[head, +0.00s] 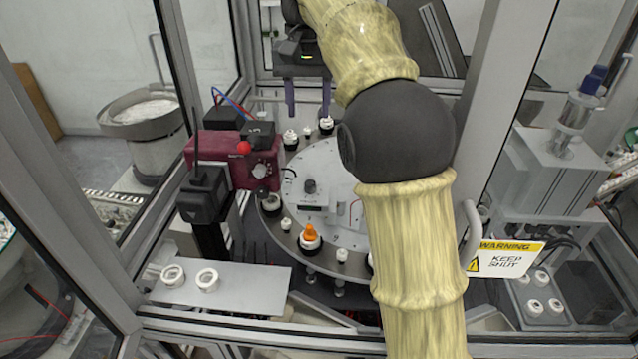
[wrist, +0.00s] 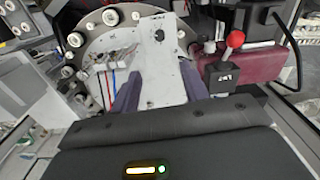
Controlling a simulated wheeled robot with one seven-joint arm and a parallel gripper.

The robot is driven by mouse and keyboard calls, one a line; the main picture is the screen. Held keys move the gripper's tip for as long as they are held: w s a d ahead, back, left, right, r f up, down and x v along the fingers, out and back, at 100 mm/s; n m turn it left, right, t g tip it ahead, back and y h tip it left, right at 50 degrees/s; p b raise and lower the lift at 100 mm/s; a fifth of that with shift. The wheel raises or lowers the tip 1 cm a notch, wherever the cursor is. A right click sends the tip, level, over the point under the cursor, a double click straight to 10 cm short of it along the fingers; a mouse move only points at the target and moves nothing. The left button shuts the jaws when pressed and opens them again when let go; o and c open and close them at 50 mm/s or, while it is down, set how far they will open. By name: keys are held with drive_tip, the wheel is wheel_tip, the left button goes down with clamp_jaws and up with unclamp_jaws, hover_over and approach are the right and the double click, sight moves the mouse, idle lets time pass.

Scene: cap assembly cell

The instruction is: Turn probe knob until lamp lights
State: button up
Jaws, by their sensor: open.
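A maroon unit (head: 215,152) stands left of the dial plate, with a pale round knob (head: 259,170) on its front that looks like the probe knob. A red ball (head: 244,148) sits above the knob; in the wrist view the red ball (wrist: 236,38) tops a short stem beside a black block. I cannot tell which part is the lamp or whether one is lit. My gripper (head: 308,100) is open and empty, behind the dial plate and apart from the maroon unit. In the wrist view my gripper (wrist: 160,75) has its fingers spread, with the maroon unit (wrist: 262,62) to their right.
A round dial plate (head: 325,160) carries several small caps around its rim, one orange-topped (head: 310,238), plus a black knob (head: 310,186). A pale shelf (head: 240,285) holds two white rings. Cell posts and a warning sign (head: 506,258) bound the space.

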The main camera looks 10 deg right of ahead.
sight(310, 182)
drive_tip(key=shift+r, duration=0.1)
drive_tip(key=shift+p, duration=2.55)
drive_tip(key=shift+f, duration=0.2)
wheel_tip(310, 182, down, 17)
drive_tip(key=p, duration=0.4)
drive_tip(key=shift+f+p, duration=0.15)
drive_tip(key=shift+p, duration=0.25)
drive_tip(key=shift+s, duration=0.1)
drive_tip(key=shift+c, duration=0.3)
clamp_jaws()
